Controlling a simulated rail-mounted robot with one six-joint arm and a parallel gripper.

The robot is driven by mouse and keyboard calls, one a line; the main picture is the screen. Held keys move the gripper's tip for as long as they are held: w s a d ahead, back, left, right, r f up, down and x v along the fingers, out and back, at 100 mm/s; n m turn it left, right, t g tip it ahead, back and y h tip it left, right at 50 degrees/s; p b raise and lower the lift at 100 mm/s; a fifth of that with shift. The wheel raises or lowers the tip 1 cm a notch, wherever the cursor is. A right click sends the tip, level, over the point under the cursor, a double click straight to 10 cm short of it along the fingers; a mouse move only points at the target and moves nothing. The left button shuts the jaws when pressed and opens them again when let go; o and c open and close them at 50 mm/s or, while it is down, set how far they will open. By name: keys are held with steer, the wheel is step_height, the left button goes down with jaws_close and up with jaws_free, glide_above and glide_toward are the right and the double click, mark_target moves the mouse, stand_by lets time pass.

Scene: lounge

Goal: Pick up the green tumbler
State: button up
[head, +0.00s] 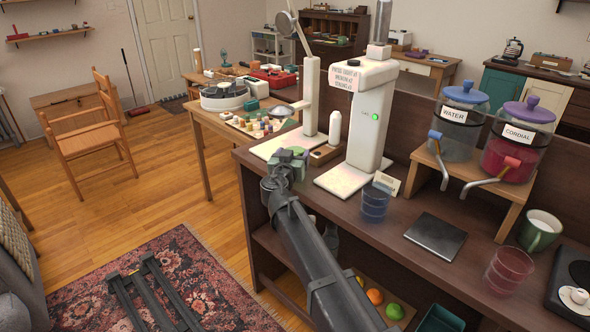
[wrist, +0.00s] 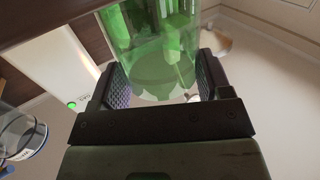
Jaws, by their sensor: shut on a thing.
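The green tumbler (wrist: 152,45) is clear green and fills the top middle of the wrist view. It sits between the two dark ridged fingers of my gripper (wrist: 162,78), which is shut on it. In the head view, my gripper (head: 287,162) is at the far left end of the dark counter, by the white machine's base. Whether the tumbler touches a surface is unclear.
A white dispenser (head: 366,120) with a green light stands right of my gripper. A blue tumbler (head: 375,204), a dark flat plate (head: 436,236), a red tumbler (head: 508,270) and a green mug (head: 539,231) stand along the counter. Two drink jars (head: 461,118) (head: 517,140) are on a wooden stand.

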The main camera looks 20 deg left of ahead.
steer(key=shift+r, duration=0.15)
step_height(320, 180, up, 20)
steer(key=p, duration=2)
